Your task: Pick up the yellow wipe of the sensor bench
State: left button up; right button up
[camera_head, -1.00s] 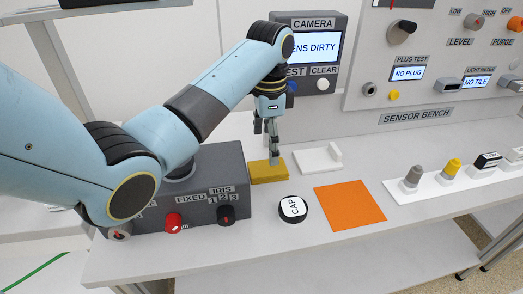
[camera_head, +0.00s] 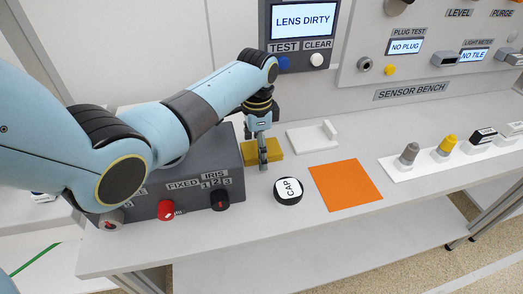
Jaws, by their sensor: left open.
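The yellow wipe (camera_head: 274,152) is a small yellow block lying on the bench, right of the dark grey box. My left gripper (camera_head: 263,164) points down at the wipe, with its fingers in front of part of it. The left gripper is open. Whether the fingers stand around the wipe or just on its near side I cannot tell. My right gripper is not in view.
A black-rimmed cap (camera_head: 289,190) lies close to the near right of the wipe. An orange mat (camera_head: 345,185) and a white holder (camera_head: 312,138) are to the right. The grey box (camera_head: 215,170) with knobs stands close on the left. A camera panel (camera_head: 303,30) reads LENS DIRTY.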

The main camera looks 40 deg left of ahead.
pick_arm(q)
jog(key=shift+f, duration=0.1)
jog(key=c, duration=1)
